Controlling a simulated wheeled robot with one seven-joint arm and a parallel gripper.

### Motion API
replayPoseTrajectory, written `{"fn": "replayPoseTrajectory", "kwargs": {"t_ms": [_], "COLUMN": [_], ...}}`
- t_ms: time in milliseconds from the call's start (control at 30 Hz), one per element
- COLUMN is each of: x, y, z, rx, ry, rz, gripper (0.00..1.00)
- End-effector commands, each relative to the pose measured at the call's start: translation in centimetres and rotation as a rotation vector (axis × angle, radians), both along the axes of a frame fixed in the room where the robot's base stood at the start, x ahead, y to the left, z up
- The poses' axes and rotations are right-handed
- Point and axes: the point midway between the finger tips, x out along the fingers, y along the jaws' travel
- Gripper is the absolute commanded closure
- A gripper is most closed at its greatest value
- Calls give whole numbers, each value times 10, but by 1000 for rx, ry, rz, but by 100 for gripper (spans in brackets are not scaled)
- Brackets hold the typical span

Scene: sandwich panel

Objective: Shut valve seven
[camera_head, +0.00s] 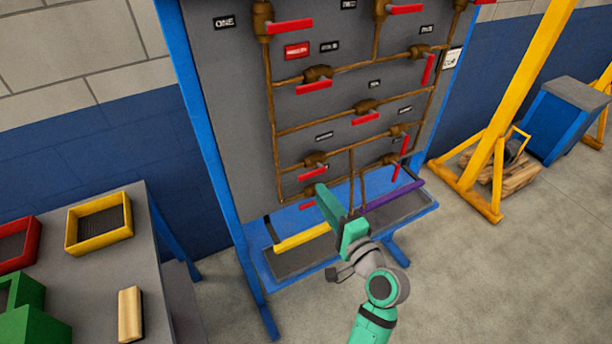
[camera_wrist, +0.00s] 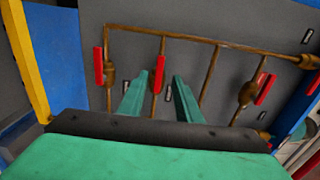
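A grey panel (camera_head: 230,100) carries brown pipes with several brass valves, each with a red lever handle. Small black labels sit near them. "ONE" is readable at the top left, but I cannot read which label says seven. Lower handles include one at the lower left (camera_head: 312,174) and a steep one at the right (camera_head: 400,158). My gripper (camera_head: 326,200) is in front of the panel's lower part, fingers apart and empty. In the wrist view my gripper (camera_wrist: 160,90) is open, with a red handle (camera_wrist: 158,75) showing between the fingertips; contact is unclear.
A blue frame (camera_head: 205,125) holds the panel, with a shelf (camera_head: 290,262) below bearing a yellow bar (camera_head: 302,237) and a purple bar (camera_head: 395,196). A table (camera_head: 165,270) with bins stands at left. A yellow stand (camera_head: 500,130) is at right. Floor at lower right is clear.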

Motion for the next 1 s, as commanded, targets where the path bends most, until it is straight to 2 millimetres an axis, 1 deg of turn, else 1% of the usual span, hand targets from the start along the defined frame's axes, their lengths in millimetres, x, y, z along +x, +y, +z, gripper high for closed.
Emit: {"fn": "replayPoseTrajectory", "kwargs": {"t_ms": [300,500,700,967,1000], "x": [48,72,82,82,82], "y": [29,41,47,47,47], "z": [1,0,0,0,0], "rx": [-3,-2,-2,-2,-2], "ry": [-1,-1,-1,-1,-1], "rz": [1,0,-2,-2,-2], "gripper": [69,69,69,69,74]}}
